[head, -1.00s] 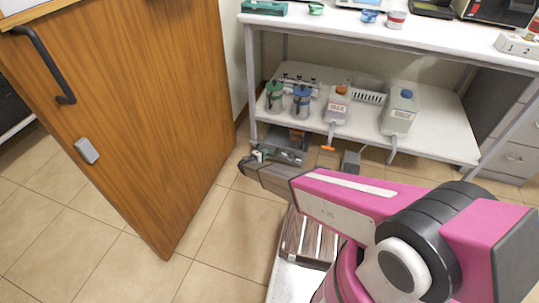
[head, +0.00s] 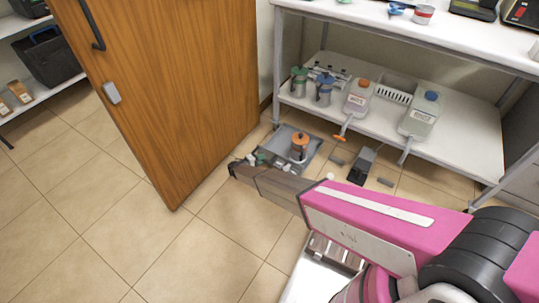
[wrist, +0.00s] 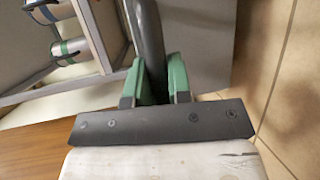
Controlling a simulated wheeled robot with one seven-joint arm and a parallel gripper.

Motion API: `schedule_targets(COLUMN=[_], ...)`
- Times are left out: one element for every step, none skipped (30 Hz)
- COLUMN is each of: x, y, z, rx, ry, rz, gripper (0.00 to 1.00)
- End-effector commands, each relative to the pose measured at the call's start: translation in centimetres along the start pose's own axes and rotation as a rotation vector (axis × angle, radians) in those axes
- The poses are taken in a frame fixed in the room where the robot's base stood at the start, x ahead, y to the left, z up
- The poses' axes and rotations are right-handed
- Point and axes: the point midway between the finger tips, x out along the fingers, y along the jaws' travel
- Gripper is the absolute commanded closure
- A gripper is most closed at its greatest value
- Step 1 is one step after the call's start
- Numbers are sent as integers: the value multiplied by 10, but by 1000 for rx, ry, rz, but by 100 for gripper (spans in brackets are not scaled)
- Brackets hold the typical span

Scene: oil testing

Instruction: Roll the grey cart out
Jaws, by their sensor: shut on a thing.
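The grey cart (head: 313,147), a low tray on the floor, stands in front of the bench in the head view. An orange-topped container (head: 299,149) stands in it. My gripper (head: 260,158) is at the cart's near left side, partly hidden behind my wrist. In the wrist view, the green fingers of my gripper (wrist: 162,80) are shut on a dark bar, the cart handle (wrist: 150,35). A plain grey surface, likely the cart, shows to the right of the bar. The cart's wheels cannot be made out.
The wooden door (head: 165,90) stands open close to the left of my gripper. The bench's lower shelf (head: 440,155) holds canisters and jugs behind the cart. A dark pedal-like object (head: 362,166) lies to the cart's right. The tiled floor (head: 130,240) in front is clear.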

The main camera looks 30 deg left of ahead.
Motion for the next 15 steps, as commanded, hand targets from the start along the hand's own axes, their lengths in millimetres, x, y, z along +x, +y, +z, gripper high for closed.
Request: schedule_targets(x=[-6,-9,-13,-15,-17,-18,-19,-20,-21,-21,-22,-22,-22,-22,-22], y=[-2,-2,-3,-4,-4,-4,-5,-5,-5,-5,-6,-6,-6,-6,-6], z=[2,3,4,5,6,6,7,7,7,8,8,8,8,8,8], rx=[-1,-1,-1,-1,-1,-1,-1,-1,-1,-1,-1,-1,-1,-1,-1], ry=[3,3,3,3,2,2,2,2,1,1,1,1,1,1,1], rz=[0,-1,-1,-1,-1,-1,-1,-1,-1,-1,-1,-1,-1,-1,-1], gripper=[100,100,100,100,100,100,100,100,100,100,100,100,100,100,100])
